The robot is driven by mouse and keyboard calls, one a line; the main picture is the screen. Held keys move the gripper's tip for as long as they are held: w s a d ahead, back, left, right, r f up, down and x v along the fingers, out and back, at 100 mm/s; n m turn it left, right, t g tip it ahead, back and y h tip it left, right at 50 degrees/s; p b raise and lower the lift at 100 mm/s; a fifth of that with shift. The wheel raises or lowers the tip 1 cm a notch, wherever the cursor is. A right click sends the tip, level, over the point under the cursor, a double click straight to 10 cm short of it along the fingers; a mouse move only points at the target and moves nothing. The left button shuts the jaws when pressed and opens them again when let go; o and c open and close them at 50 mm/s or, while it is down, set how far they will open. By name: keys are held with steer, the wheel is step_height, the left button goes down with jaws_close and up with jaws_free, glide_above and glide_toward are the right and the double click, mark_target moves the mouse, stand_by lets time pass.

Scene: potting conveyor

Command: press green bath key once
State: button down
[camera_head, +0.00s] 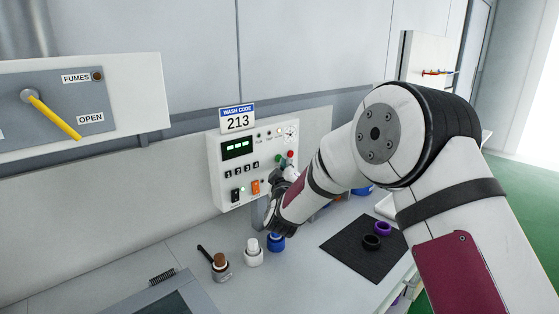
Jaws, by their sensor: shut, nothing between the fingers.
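The control panel (218,160) is a white box on the back wall, with a lit green display (238,147) and a row of small dark keys below it. A green round button (282,162) shows at its right side, just below a red one (291,154). I cannot read its label, so I cannot tell whether it is the bath key.
An orange switch (255,187) and a dark switch (236,195) sit left of my gripper. A white bottle (253,253), a blue-capped jar (276,242) and a brown-topped jar (220,264) stand on the bench below. A black mat (345,250) holds rings.

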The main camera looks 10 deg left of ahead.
steer(key=shift+w+a, duration=0.25)
steer(key=shift+a, duration=0.05)
stand_by(0.7)
steer(key=shift+s+d, duration=0.1)
steer(key=shift+d, duration=0.05)
steer(key=shift+s+d, duration=0.4)
steer(key=shift+d, duration=0.1)
stand_by(0.3)
steer(key=shift+s+d+p, duration=0.75)
steer(key=shift+s+d, duration=0.05)
steer(key=shift+d, duration=0.2)
steer(key=shift+s+d+p, duration=0.75)
steer(key=shift+d, duration=0.25)
